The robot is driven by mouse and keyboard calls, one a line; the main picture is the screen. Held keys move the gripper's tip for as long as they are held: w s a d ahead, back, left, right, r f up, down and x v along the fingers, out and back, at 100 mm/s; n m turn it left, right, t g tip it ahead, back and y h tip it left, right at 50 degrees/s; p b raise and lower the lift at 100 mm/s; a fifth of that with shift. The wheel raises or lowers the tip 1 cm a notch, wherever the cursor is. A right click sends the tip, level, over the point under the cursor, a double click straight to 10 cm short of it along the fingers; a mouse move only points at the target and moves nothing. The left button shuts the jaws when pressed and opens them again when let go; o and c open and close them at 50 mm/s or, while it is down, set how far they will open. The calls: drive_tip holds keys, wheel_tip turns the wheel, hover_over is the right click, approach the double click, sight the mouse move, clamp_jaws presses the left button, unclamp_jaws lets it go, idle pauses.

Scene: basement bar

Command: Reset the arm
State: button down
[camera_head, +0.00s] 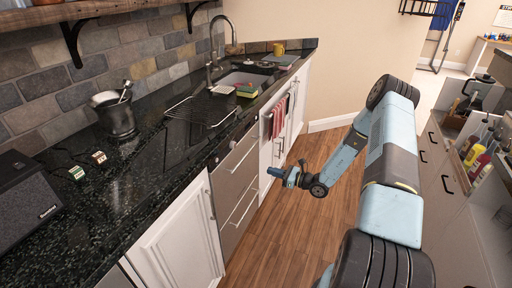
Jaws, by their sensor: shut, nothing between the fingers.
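My arm, light blue and dark grey, rises from the bottom right, bends at its elbow and reaches back toward the left. My gripper (275,172) is at its end, over the wooden floor and in front of the drawers under the counter. It is small in the picture and points left. It is shut and empty. It appears apart from the counter and drawers, though the exact gap is hard to judge.
The dark counter (130,185) runs along the left, with a speaker (28,200), mortar (116,116), wire rack (200,111) and sink (245,78). A red towel (278,118) hangs beyond my gripper. Grey cabinets with bottles (472,158) stand right. The wooden floor (285,235) is clear.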

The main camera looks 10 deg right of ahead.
drive_tip(key=s+a+r+n+g+h, duration=0.2)
drive_tip(key=s+r+n+g, duration=0.25)
drive_tip(key=r, duration=0.45)
drive_tip(key=s+a+r+n+g+h, duration=0.1)
drive_tip(key=s+a+r+n+g, duration=0.2)
drive_tip(key=r+n, duration=0.5)
drive_tip(key=s+r+n+g+h, duration=0.25)
drive_tip(key=s+r, duration=0.35)
drive_tip(key=r, duration=0.5)
drive_tip(key=s+d+r+n+t+h, duration=0.2)
drive_tip(key=s+d+r+n+h, duration=0.1)
drive_tip(key=s+r, duration=0.7)
drive_tip(key=s+d+r+n+t+h, duration=0.3)
drive_tip(key=s+r+n+h, duration=0.3)
drive_tip(key=s, duration=0.8)
drive_tip(key=shift+s+d+r+n+t, duration=0.35)
drive_tip(key=shift+d+r, duration=0.3)
drive_tip(key=shift+r, duration=1.25)
drive_tip(key=shift+h, duration=0.25)
